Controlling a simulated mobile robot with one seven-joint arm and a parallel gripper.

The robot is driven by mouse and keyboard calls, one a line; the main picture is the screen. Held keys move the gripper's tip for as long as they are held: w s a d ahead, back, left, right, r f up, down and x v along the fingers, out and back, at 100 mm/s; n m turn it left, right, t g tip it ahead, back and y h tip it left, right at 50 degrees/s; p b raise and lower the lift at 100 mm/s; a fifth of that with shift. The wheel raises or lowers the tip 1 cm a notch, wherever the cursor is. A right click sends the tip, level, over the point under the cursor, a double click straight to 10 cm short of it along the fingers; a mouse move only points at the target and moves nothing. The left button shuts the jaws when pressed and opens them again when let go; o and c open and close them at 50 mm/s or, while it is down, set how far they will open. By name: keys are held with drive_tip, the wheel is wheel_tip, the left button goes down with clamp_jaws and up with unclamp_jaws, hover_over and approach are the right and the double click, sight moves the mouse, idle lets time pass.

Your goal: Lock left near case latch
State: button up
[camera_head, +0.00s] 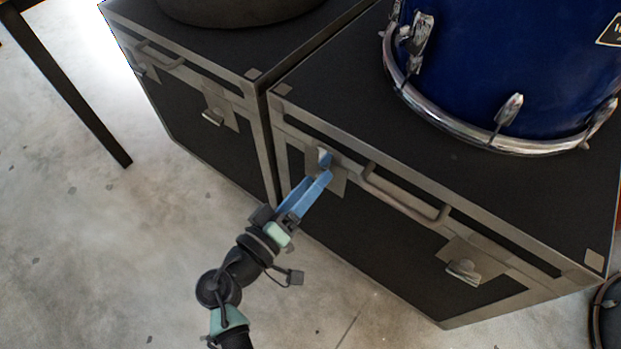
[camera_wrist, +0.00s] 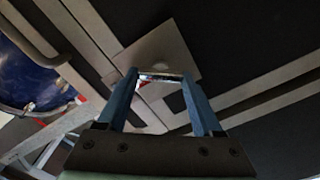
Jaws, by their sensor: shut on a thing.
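The near case (camera_head: 385,245) is black with grey metal edging and stands at the right in the head view. Its left latch (camera_head: 323,153) is a small metal tab on a grey plate, left of the handle on the front face. My gripper (camera_head: 325,168) reaches up from the lower left with blue fingers, shut on this latch. In the wrist view, my gripper (camera_wrist: 163,77) has the bright latch edge (camera_wrist: 160,78) between its fingertips, in front of the grey plate (camera_wrist: 172,48). The fingers partly hide the latch, so its exact angle is unclear.
The near case's right latch (camera_head: 463,270) sticks out beyond the handle (camera_head: 405,195). A blue drum (camera_head: 500,70) stands on top. A second case (camera_head: 185,90) with its own latch (camera_head: 212,116) stands at the left. The floor (camera_head: 110,250) in front is clear.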

drive_tip(key=shift+f+n+p, duration=0.15)
drive_tip(key=shift+n+p, duration=1.8)
drive_tip(key=shift+n, duration=1.85)
drive_tip(key=shift+a, duration=0.1)
drive_tip(key=o, duration=1.4)
drive_tip(key=shift+c, duration=0.2)
drive_tip(key=p+v, duration=0.3)
drive_tip(key=v, duration=1)
